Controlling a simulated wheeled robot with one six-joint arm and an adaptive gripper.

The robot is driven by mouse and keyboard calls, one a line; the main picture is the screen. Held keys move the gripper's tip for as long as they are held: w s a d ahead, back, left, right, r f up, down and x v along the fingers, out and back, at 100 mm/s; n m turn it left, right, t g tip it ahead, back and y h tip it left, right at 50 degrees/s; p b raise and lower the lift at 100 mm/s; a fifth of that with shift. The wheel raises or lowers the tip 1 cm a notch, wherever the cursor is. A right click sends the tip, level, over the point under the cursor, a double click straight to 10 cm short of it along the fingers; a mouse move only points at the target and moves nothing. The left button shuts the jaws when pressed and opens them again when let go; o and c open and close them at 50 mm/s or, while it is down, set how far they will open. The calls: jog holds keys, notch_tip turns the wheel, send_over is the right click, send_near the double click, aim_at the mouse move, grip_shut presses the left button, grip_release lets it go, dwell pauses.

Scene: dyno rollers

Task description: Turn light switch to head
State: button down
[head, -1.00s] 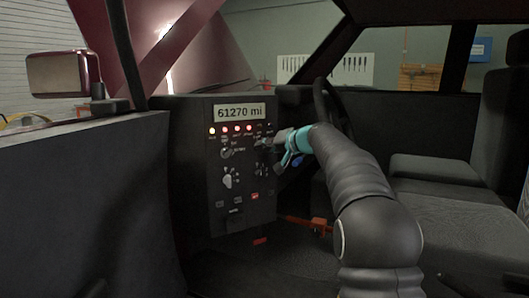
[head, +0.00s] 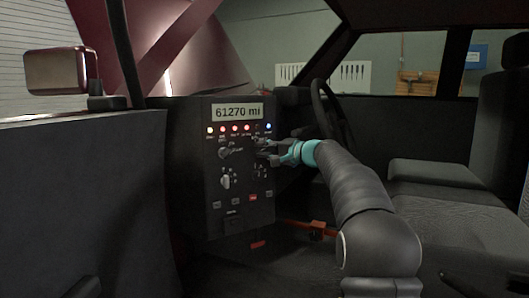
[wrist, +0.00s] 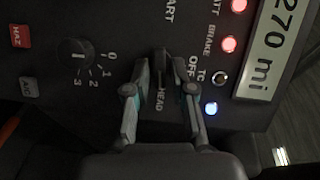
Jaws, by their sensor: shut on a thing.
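The light switch (wrist: 162,62) is a dark knob on the dashboard panel, between my fingers in the wrist view. The label HEAD (wrist: 160,99) is printed beside it and OFF is to its right. The knob's pointer is too dark to read surely. My gripper (wrist: 162,75) is shut on the light switch, one finger on each side. In the head view my gripper (head: 272,150) reaches the upper right of the panel (head: 240,205) from the right and hides the switch. A blue lamp (head: 268,127) is lit on the panel; it also shows in the wrist view (wrist: 210,108).
A numbered dial (wrist: 76,53) is left of the switch in the wrist view. The mileage display (head: 237,112) and red lamps (head: 235,128) sit above the controls. The steering wheel (head: 325,105) stands behind my arm. A seat (head: 440,205) is at the right.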

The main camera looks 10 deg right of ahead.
jog(key=shift+r, duration=0.1)
dwell(0.3)
jog(key=c, duration=1.2)
grip_release()
jog(key=shift+a, duration=0.2)
jog(key=shift+d, duration=0.15)
jog(key=shift+s+d, duration=0.15)
jog(key=shift+d, duration=0.05)
jog(key=v, duration=1.1)
jog(key=shift+s+d, duration=0.15)
jog(key=shift+s, duration=0.05)
